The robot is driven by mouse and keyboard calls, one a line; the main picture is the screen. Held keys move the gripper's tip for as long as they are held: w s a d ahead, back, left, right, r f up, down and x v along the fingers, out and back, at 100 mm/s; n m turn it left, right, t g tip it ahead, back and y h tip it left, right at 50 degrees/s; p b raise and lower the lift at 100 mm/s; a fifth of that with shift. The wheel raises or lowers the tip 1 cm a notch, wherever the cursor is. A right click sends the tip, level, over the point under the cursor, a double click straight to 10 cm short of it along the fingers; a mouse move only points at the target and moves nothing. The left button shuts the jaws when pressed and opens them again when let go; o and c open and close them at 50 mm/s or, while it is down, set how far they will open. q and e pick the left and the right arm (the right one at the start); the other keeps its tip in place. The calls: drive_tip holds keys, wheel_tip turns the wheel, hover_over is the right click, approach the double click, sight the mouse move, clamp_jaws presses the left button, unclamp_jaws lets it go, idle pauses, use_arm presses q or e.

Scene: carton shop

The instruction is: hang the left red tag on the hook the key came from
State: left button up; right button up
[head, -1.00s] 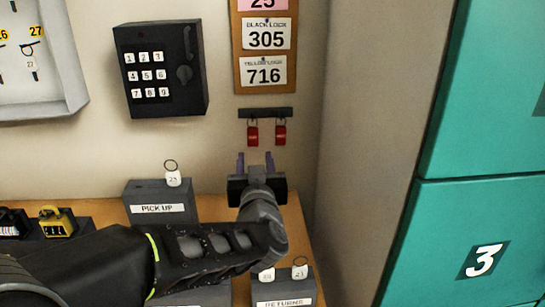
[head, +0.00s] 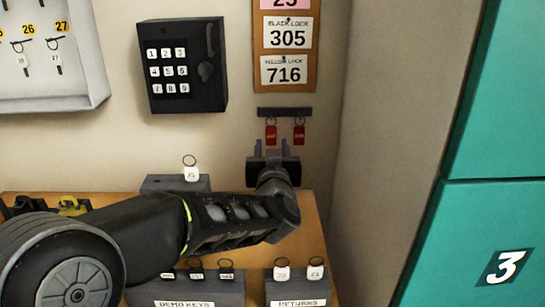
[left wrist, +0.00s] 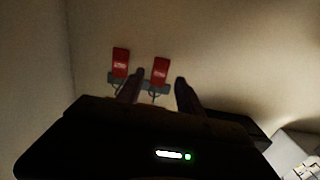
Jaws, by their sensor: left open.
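Two red tags hang side by side from a dark rack (head: 285,112) on the wall. The left red tag (head: 271,135) and the right red tag (head: 299,135) hang by rings. My left gripper (head: 273,148) is open and empty just below and in front of the left tag. In the left wrist view the picture is turned over; the left red tag (left wrist: 160,71) shows between the fingers, apart from them as far as I can tell. The key cabinet (head: 60,106) is cut off at upper left, with hooks numbered 26 and 27 in view. An empty hook cannot be made out.
A black keypad box (head: 182,65) is on the wall left of the tags. A number board (head: 258,45) hangs above them. Grey blocks for demo keys (head: 186,291) and returns (head: 298,289) stand on the wooden bench. Teal lockers (head: 500,110) stand at right.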

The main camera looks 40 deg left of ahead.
sight(271, 137)
use_arm(q)
drive_tip(key=shift+x, duration=2.2)
drive_tip(key=shift+c, duration=0.2)
drive_tip(key=c, duration=0.9)
drive_tip(key=shift+r, duration=0.2)
drive_tip(key=shift+s+d+r+p, duration=0.1)
drive_tip(key=shift+s+r+p, duration=0.1)
drive_tip(key=shift+r+p, duration=0.25)
drive_tip(key=shift+f, duration=0.1)
drive_tip(key=shift+v, duration=2.1)
drive_tip(key=shift+p+v, duration=0.55)
drive_tip(key=shift+v, duration=1.6)
